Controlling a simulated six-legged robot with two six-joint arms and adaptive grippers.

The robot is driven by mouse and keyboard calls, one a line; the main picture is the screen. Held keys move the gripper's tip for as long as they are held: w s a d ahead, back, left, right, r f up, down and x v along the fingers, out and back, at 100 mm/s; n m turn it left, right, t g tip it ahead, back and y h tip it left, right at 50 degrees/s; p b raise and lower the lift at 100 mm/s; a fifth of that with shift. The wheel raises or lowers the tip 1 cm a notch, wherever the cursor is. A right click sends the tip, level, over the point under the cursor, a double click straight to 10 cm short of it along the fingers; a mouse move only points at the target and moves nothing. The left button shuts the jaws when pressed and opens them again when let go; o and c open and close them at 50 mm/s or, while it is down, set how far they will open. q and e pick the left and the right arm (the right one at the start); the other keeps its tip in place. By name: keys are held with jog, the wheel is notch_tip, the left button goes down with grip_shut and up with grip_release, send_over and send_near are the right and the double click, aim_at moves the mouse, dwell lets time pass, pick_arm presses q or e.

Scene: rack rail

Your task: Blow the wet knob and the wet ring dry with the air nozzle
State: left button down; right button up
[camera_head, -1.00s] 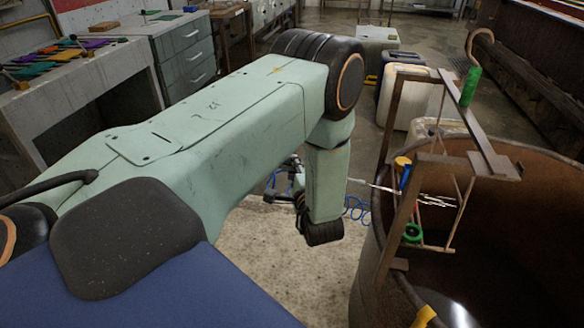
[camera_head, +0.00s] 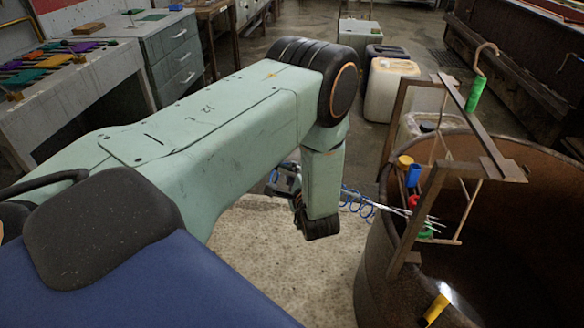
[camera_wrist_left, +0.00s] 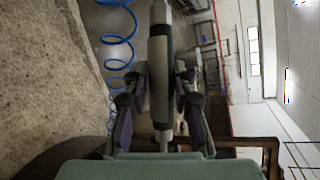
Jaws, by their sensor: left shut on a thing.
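My left gripper (camera_head: 285,181) is partly hidden behind my forearm. In the left wrist view its two fingers (camera_wrist_left: 160,108) are closed around a grey, tube-like air nozzle (camera_wrist_left: 159,65). Thin white streaks (camera_head: 408,212), like an air jet, run right from near the gripper into the rusty rack frame. They pass close to a red piece (camera_head: 413,201) and a green ring-like piece (camera_head: 427,231). A blue piece (camera_head: 413,176) and a yellow knob-like piece (camera_head: 404,161) sit above them. I cannot tell which parts are wet. My right gripper is not in view.
The rack frame (camera_head: 432,188) stands at the rim of a large rusty drum (camera_head: 540,160). A blue coiled hose (camera_wrist_left: 117,38) runs beside the nozzle. Canisters (camera_head: 392,85) stand behind. A yellow cylinder (camera_head: 436,308) is low in front.

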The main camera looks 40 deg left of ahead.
pick_arm(q)
jog(key=shift+w+d+f+m, duration=0.1)
jog(key=shift+d+f+m, duration=0.05)
jog(key=shift+f+m, duration=0.15)
jog(key=shift+w+d+r, duration=0.1)
jog(key=shift+w+d, duration=0.1)
jog(key=shift+d, duration=0.35)
jog(key=shift+w+d, duration=0.15)
jog(key=shift+d, duration=0.3)
jog(key=shift+w+d+f+h+b, duration=0.15)
jog(key=shift+w+d+f+b, duration=0.1)
jog(key=shift+d+b, duration=0.25)
jog(key=shift+w+d+f+h+b, duration=0.15)
jog(key=shift+d+f+b, duration=0.1)
jog(key=shift+d, duration=0.3)
jog(key=shift+w+d+f, duration=0.1)
jog(key=shift+w+d, duration=0.1)
jog(key=shift+d, duration=0.75)
